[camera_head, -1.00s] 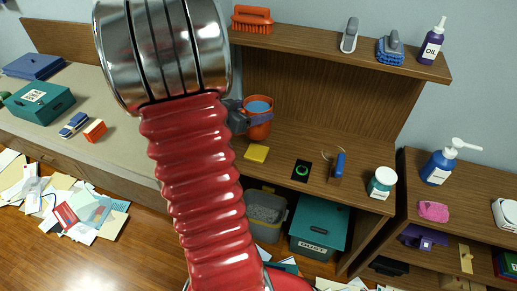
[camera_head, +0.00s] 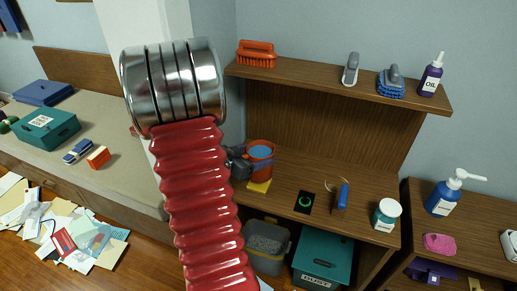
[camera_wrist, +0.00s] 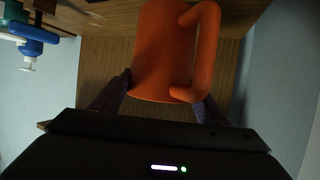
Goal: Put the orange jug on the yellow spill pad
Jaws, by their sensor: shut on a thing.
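The orange jug (camera_head: 261,168) with blue contents shows just right of my red arm in the head view. The jug (camera_wrist: 165,55) also fills the upper middle of the wrist view, its handle to the right. My gripper (camera_head: 256,163) is shut around the jug, and its dark fingers show on both sides of it in the wrist view (camera_wrist: 163,92). The yellow spill pad (camera_head: 259,187) lies on the wooden bench directly below the jug, its back part hidden by it. I cannot tell whether the jug's base touches the pad.
A black square with a green ring (camera_head: 304,202), a blue-handled tool (camera_head: 342,195) and a white-lidded jar (camera_head: 386,215) stand to the right on the bench. A shelf (camera_head: 330,78) with brushes and an oil bottle (camera_head: 430,75) runs above.

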